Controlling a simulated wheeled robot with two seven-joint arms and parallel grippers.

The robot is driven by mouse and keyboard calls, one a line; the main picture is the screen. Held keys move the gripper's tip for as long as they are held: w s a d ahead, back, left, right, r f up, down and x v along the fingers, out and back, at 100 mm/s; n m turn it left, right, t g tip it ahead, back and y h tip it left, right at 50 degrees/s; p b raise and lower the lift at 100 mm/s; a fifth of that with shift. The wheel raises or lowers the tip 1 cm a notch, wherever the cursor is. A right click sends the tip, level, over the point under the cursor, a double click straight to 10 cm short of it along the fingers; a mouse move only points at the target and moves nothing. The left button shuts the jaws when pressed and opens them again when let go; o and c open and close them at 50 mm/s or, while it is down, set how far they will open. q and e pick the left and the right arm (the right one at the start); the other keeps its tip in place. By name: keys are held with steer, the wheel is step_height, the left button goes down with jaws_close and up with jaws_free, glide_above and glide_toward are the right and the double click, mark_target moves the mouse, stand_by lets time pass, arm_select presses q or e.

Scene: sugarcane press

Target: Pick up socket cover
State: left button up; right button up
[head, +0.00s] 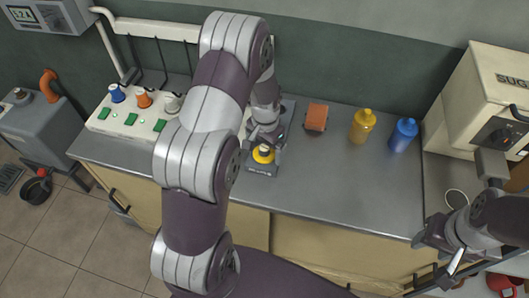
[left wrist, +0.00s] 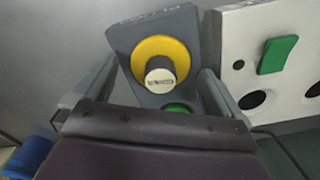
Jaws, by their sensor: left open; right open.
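A white cap with a dark label, which I take to be the socket cover (left wrist: 161,73), stands in a yellow ring (left wrist: 184,52) on a grey plate (left wrist: 125,37). The grey plate also shows on the counter in the head view (head: 261,170). My left gripper (head: 264,138) is open above the plate. In the left wrist view its fingers (left wrist: 155,88) stand on either side of the cap, and I see no grip on it. A green round part shows below the ring. My right gripper (head: 442,250) is open and empty at the counter's front right.
A white panel (head: 130,122) with green switches and blue, orange and white plugs lies left. A brown block (head: 316,117), a yellow bottle (head: 362,126) and a blue bottle (head: 403,134) stand right of the plate. The counter's (head: 335,170) middle right is clear. A cream machine (head: 480,95) stands far right.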

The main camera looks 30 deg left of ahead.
arm_select(q)
steer(key=c, duration=1.1)
steer(key=shift+r, duration=0.1)
